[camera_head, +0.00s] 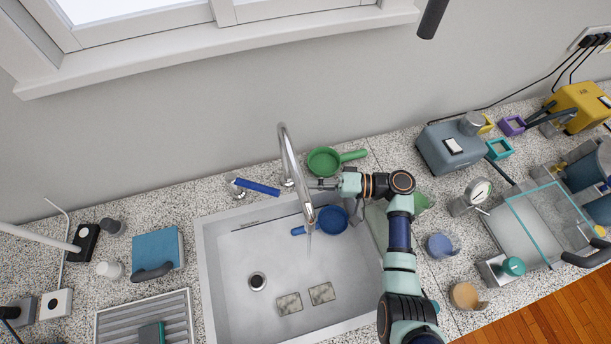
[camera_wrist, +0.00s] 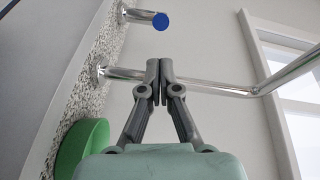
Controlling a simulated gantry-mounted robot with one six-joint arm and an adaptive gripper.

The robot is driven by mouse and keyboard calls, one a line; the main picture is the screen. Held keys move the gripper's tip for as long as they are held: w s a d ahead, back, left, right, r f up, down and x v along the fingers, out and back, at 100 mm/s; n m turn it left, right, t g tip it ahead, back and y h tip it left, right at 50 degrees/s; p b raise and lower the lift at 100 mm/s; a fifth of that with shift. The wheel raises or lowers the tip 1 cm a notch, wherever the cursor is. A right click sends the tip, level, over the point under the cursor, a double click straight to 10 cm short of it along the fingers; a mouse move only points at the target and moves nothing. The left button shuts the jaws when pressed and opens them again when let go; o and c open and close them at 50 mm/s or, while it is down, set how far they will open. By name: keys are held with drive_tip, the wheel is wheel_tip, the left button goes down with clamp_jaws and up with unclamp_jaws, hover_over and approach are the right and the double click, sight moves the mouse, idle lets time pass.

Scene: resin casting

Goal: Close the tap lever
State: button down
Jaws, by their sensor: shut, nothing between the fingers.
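The chrome tap (camera_head: 284,150) rises behind the sink and arches over it; a faint stream seems to fall from its spout. The tap lever (camera_head: 258,187) is a blue bar on a chrome base, left of the tap, pointing right toward the tap's foot. In the wrist view, the lever's round blue end (camera_wrist: 161,21) faces me, above the tap post (camera_wrist: 215,87). My gripper (camera_head: 316,184) is shut and empty, right of the tap. In the wrist view, its fingertips (camera_wrist: 160,72) overlap the post; contact is unclear. The post stands between my gripper and the lever.
The sink (camera_head: 208,258) holds a blue pan (camera_head: 333,219) and two small flat plates (camera_head: 322,293). A green pan (camera_head: 324,161) lies behind my gripper. A blue box (camera_head: 157,247) stands left of the sink; the counter directly left of the lever is clear.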

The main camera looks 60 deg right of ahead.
approach(254, 186)
drive_tip(key=w, duration=0.1)
drive_tip(key=w+f, duration=0.1)
drive_tip(key=w, duration=0.1)
drive_tip(key=shift+w+d+f, duration=0.1)
drive_tip(key=shift+w+d, duration=0.05)
drive_tip(key=shift+w, duration=0.15)
